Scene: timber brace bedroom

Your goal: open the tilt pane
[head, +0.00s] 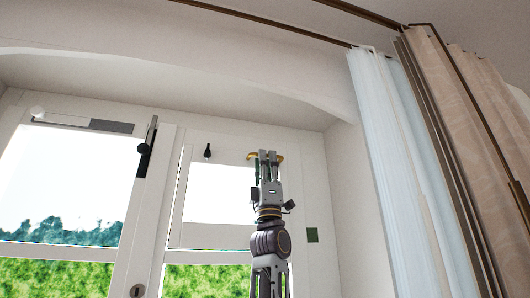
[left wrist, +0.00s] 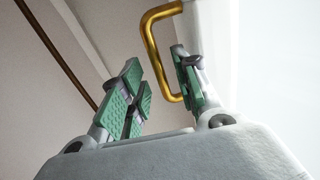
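The tilt pane (head: 187,205) is a small white-framed window pane in the middle of the head view, and it looks closed. A brass handle (head: 281,157) sits at its upper right, partly hidden behind my left gripper (head: 268,156). In the left wrist view the brass handle (left wrist: 153,42) is a bent bar joined to a white frame edge. My left gripper (left wrist: 157,65) has its green-padded fingers apart, with the handle's bar between them, closer to the right finger. I cannot tell whether they touch. My right gripper is not in view.
A black knob (head: 207,151) is on the frame above the pane. A larger window with a black lever (head: 146,147) is at left. A white sheer curtain (head: 395,150) and a beige curtain (head: 450,120) hang at right.

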